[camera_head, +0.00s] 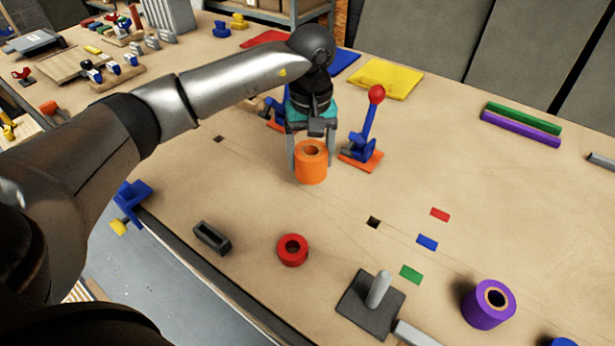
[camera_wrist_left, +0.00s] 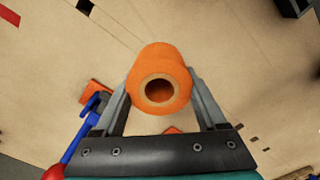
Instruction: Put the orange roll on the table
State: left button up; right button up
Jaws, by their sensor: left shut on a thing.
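The orange roll (camera_head: 311,170) is upright between the fingers of my left gripper (camera_head: 309,160) in the head view. My left gripper is shut on it, with one finger on each side. The roll also shows in the left wrist view (camera_wrist_left: 158,62), its open end facing the camera. Its lower end is at or close to the table (camera_head: 250,210); I cannot tell whether it touches. My right gripper is not in view.
A blue toggle clamp with a red knob (camera_head: 375,96) stands close right of the roll. A red ring (camera_head: 292,250), a dark base with a grey peg (camera_head: 379,290) and a purple roll (camera_head: 488,306) are nearer the front.

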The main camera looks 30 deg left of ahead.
aim_at(310, 195)
pick_arm(q)
notch_tip(310, 195, down, 8)
jog(key=shift+r, duration=0.25)
jog(key=shift+f, duration=0.1)
jog(key=o, duration=1.4)
notch_tip(310, 195, up, 12)
